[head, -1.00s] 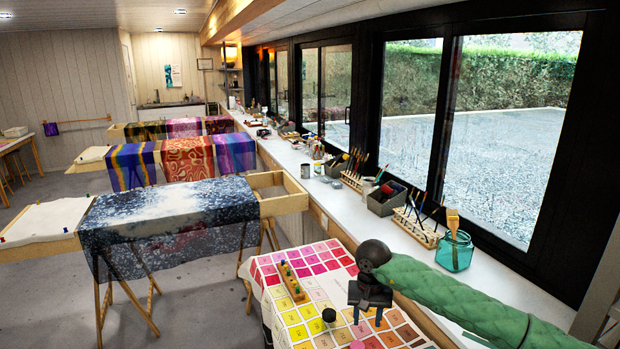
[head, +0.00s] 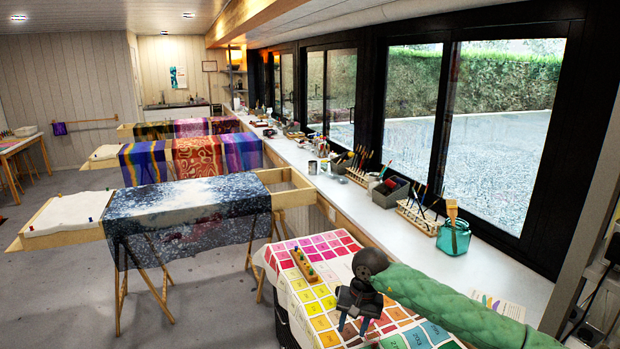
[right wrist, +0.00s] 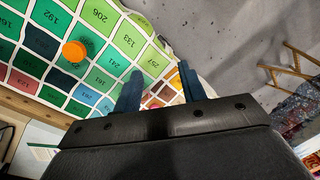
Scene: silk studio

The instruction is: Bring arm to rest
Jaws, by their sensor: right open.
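My right arm, in a green quilted sleeve, reaches in from the lower right of the head view. Its dark gripper (head: 352,326) hangs over the colour-chart cloth (head: 285,262), open, with nothing visible between the fingers. In the right wrist view the two blue-grey fingers (right wrist: 160,72) stand apart above the chart's green and brown squares. An orange round cap (right wrist: 74,51) lies on the chart to their left. My left gripper is not in view.
A wooden peg rack (head: 305,265) stands on the chart, left of the gripper. The window counter (head: 385,222) holds a teal jar with a brush (head: 454,238), grey bins and brush racks. A silk-covered frame (head: 185,205) stands left, with open floor in front.

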